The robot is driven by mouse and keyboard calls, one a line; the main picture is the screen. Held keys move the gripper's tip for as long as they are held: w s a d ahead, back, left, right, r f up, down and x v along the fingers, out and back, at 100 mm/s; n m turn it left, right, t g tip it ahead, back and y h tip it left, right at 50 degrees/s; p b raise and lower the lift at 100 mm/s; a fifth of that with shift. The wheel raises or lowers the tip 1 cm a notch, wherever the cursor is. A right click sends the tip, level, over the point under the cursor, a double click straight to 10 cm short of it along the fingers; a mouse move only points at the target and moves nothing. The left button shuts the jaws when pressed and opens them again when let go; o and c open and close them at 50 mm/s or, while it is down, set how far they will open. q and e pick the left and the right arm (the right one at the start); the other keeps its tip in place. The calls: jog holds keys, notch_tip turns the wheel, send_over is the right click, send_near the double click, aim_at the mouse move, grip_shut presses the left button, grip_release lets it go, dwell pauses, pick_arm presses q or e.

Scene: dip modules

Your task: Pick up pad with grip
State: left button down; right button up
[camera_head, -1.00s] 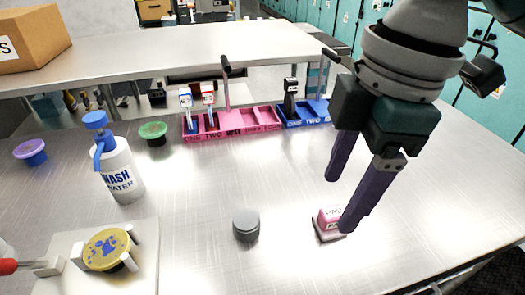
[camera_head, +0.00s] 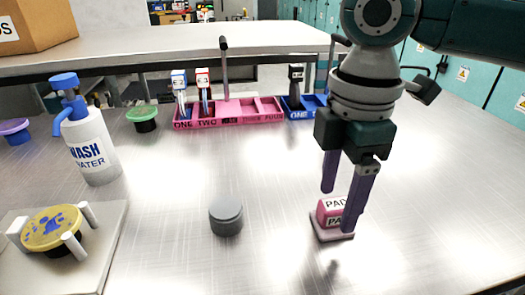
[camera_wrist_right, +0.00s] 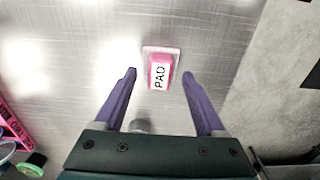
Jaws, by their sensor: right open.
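The pad (camera_head: 330,226) is a pink block with a white "PAD" label on a paler flat base, lying on the metal table right of centre. It also shows in the right wrist view (camera_wrist_right: 160,71), between and just beyond the fingertips. My right gripper (camera_head: 342,206) is open and points down over the pad, one purple finger behind it and the other in front at its right. In the right wrist view the two fingers (camera_wrist_right: 160,72) are spread on either side of the pad, with gaps on both sides. My left gripper is out of view.
A grey round weight (camera_head: 226,216) stands left of the pad. A pink rack (camera_head: 228,118) and a blue rack (camera_head: 303,110) stand at the back. A wash bottle (camera_head: 90,147) and a white board (camera_head: 104,236) with a yellow-lidded jar (camera_head: 52,229) are at left. The front right table is clear.

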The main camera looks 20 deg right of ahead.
notch_tip(320, 180, down, 2)
jog(key=shift+f, duration=0.15)
grip_shut()
dwell(0.6)
